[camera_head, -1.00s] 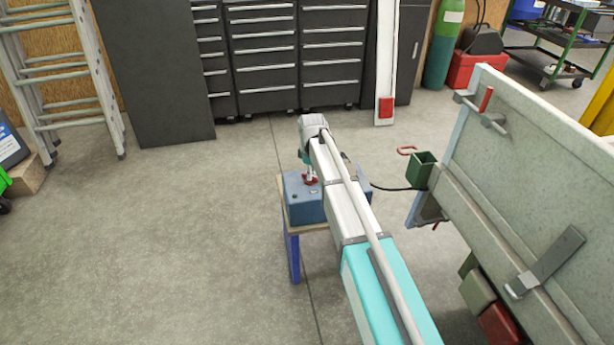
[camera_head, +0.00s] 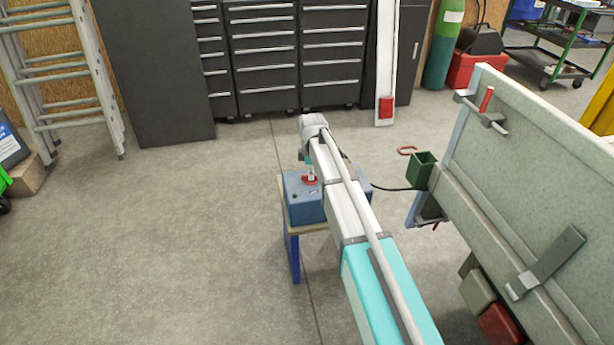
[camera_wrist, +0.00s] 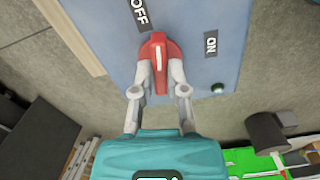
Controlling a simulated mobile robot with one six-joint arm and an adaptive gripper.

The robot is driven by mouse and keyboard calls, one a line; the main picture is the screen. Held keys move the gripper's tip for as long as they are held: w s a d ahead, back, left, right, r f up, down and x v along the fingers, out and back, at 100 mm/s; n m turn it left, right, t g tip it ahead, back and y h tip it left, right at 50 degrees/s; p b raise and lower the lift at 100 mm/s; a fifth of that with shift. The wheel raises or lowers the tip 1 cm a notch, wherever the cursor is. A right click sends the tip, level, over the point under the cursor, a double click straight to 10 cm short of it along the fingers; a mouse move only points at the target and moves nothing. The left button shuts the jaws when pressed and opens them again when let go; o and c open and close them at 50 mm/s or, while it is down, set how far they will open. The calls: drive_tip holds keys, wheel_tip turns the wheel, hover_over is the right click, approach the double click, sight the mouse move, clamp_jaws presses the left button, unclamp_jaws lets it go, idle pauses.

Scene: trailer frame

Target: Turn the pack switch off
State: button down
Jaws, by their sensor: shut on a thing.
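The blue-grey pack box (camera_head: 305,205) sits on a small stand in the head view. Its face (camera_wrist: 95,25) fills the upper wrist view. The red pack switch (camera_wrist: 159,50) has a white line pointing nearly straight up the picture, between the OFF label (camera_wrist: 140,14) and the ON label (camera_wrist: 210,45), closer to OFF. My gripper (camera_wrist: 160,75) is shut on the red switch handle, one finger on each side. In the head view the red switch (camera_head: 309,181) shows under my gripper.
The stand (camera_head: 293,255) has a blue leg. A cable runs right to a green bracket (camera_head: 421,170) on the trailer frame (camera_head: 530,160).

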drive_tip(key=shift+a, duration=0.1)
drive_tip(key=shift+n, duration=1.5)
drive_tip(key=c, duration=0.6)
unclamp_jaws()
drive_tip(key=shift+o, duration=0.2)
drive_tip(key=shift+r, duration=0.1)
drive_tip(key=shift+w+r+p, duration=0.2)
drive_tip(key=shift+r+p, duration=2.7)
drive_tip(key=shift+p, duration=0.15)
